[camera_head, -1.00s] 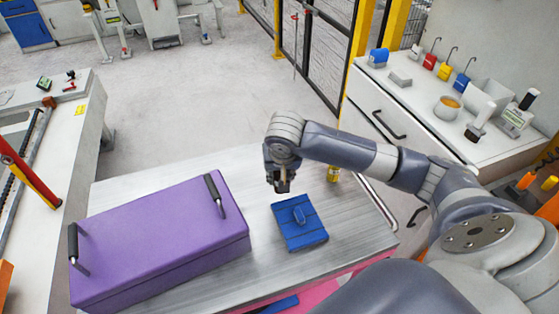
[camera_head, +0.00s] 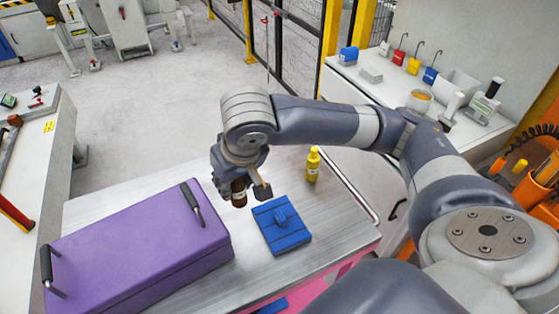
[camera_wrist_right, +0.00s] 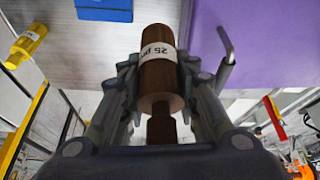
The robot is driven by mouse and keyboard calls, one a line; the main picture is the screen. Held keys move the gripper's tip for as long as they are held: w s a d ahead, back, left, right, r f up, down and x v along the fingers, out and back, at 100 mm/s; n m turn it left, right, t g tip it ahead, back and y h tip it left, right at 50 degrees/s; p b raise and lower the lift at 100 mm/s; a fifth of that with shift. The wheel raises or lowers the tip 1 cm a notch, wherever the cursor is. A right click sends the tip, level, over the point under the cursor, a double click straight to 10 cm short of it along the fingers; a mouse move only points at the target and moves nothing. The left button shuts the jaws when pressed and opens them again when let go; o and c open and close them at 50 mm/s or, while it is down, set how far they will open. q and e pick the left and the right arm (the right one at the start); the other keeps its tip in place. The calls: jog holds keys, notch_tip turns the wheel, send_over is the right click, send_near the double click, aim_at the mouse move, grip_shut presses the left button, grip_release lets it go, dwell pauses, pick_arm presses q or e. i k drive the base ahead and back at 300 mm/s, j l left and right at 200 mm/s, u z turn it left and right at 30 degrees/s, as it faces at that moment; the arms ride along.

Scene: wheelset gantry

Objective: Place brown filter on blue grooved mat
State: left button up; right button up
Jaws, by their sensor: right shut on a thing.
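My right gripper (camera_head: 248,190) is shut on the brown filter (camera_head: 238,191), a brown cylinder with a white label. In the right wrist view the filter (camera_wrist_right: 158,70) stands between the two fingers (camera_wrist_right: 160,85), its label reading "25" and partly hidden lettering. In the head view it is held above the metal table, between the purple case and the blue grooved mat (camera_head: 292,239). Part of a blue object, likely the mat, shows at the top of the wrist view (camera_wrist_right: 103,8). My left gripper is not in view.
A purple case (camera_head: 140,245) with two black handles fills the left of the table (camera_head: 335,215). A yellow bottle (camera_head: 313,166) stands behind the mat. A white counter (camera_head: 400,90) with colored items is at the back right. Bare table lies right of the mat.

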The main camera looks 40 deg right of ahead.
aim_at(289, 236)
jog(key=j+z, duration=0.1)
jog(key=z, duration=0.35)
jog(key=j+z, duration=0.1)
jog(key=z, duration=0.35)
jog(key=j+z, duration=0.1)
jog(key=z, duration=0.35)
jog(key=k+j, duration=0.1)
jog(key=j, duration=0.25)
jog(key=k+j, duration=0.1)
jog(key=j, duration=0.3)
jog(key=k+j, duration=0.1)
jog(key=j, duration=0.25)
jog(key=k+j, duration=0.1)
jog(key=j, duration=0.3)
